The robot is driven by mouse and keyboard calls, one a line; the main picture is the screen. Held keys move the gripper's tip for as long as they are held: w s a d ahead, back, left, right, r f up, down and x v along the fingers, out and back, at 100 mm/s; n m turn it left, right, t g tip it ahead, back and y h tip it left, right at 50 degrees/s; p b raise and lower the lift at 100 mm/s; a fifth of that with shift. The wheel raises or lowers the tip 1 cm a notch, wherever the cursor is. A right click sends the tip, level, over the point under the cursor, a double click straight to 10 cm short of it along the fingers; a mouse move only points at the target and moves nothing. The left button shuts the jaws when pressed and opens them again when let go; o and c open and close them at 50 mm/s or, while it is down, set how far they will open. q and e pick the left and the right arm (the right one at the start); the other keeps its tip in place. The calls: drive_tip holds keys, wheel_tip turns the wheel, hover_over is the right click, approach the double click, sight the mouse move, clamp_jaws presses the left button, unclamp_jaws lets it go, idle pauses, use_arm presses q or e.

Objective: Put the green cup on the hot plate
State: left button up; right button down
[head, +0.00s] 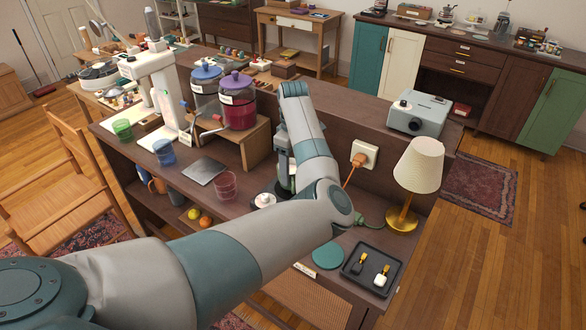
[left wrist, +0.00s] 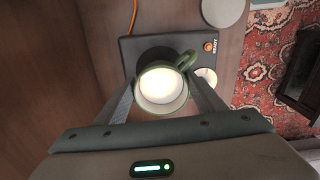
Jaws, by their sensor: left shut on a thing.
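A green cup (left wrist: 161,104) with a pale inside and a handle at its upper right shows in the left wrist view. My left gripper (left wrist: 162,92) is shut on it, one finger on each side. The dark hot plate (left wrist: 134,46) lies below and beyond the cup, with a black round disc and an orange light marked READY. The cup overlaps the near part of the disc; I cannot tell whether they touch. My right gripper is not in view.
A pink glass (head: 225,185) and a grey square plate (head: 200,170) stand left of the arm. Drink dispensers (head: 238,105) on a wooden stand are behind. A lamp (head: 417,168), a wall socket (head: 363,155) with orange cord and a black tray (head: 356,265) are to the right.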

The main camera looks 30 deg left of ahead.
use_arm(q)
drive_tip(key=shift+f, duration=0.65)
drive_tip(key=o, duration=1.4)
drive_tip(key=shift+f, duration=0.1)
drive_tip(key=shift+c, duration=0.2)
wheel_tip(320, 180, up, 12)
drive_tip(key=b, duration=0.3)
